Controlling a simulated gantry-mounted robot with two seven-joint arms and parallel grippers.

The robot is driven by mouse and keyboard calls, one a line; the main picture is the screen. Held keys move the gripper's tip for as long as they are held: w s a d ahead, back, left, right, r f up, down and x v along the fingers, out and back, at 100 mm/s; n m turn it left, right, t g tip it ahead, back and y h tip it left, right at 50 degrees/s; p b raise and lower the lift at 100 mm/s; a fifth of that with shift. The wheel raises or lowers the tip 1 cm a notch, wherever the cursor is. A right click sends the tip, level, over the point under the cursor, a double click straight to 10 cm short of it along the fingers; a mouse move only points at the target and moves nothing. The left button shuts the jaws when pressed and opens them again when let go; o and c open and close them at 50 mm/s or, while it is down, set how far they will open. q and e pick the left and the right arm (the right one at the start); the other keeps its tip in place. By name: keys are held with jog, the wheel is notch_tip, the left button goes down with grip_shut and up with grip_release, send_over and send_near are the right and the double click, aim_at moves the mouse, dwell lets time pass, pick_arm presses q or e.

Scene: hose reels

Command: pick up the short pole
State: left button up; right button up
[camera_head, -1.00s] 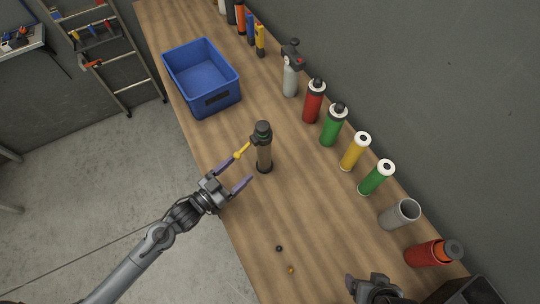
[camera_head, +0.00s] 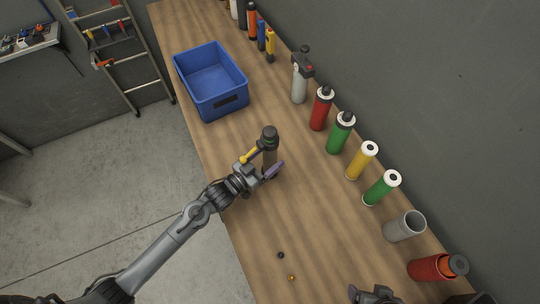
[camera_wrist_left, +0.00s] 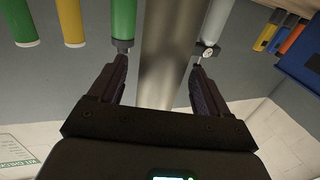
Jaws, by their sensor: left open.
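The short pole (camera_head: 269,157) stands upright on the wooden bench. It is a brown-grey cylinder with a dark cap, and a yellow part shows on the left near its top. My left gripper (camera_head: 266,165) is at the pole's body, its fingers to either side, open. In the left wrist view, the pole (camera_wrist_left: 165,50) fills the space between the fingers of the left gripper (camera_wrist_left: 160,57), with small gaps on each side. The arm hides the pole's foot in the head view.
A blue bin (camera_head: 210,80) stands on the bench beyond the pole. Several bottles and cylinders, such as a green one (camera_head: 341,133), line the wall side. A grey open tube (camera_head: 404,227) and a red container (camera_head: 435,268) are at the lower right. Two small balls lie near the front.

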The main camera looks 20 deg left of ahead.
pick_arm(q)
jog(key=shift+w+d, duration=0.15)
jog(key=shift+w, duration=0.2)
jog(key=c, duration=1.3)
jog(key=shift+r, duration=0.15)
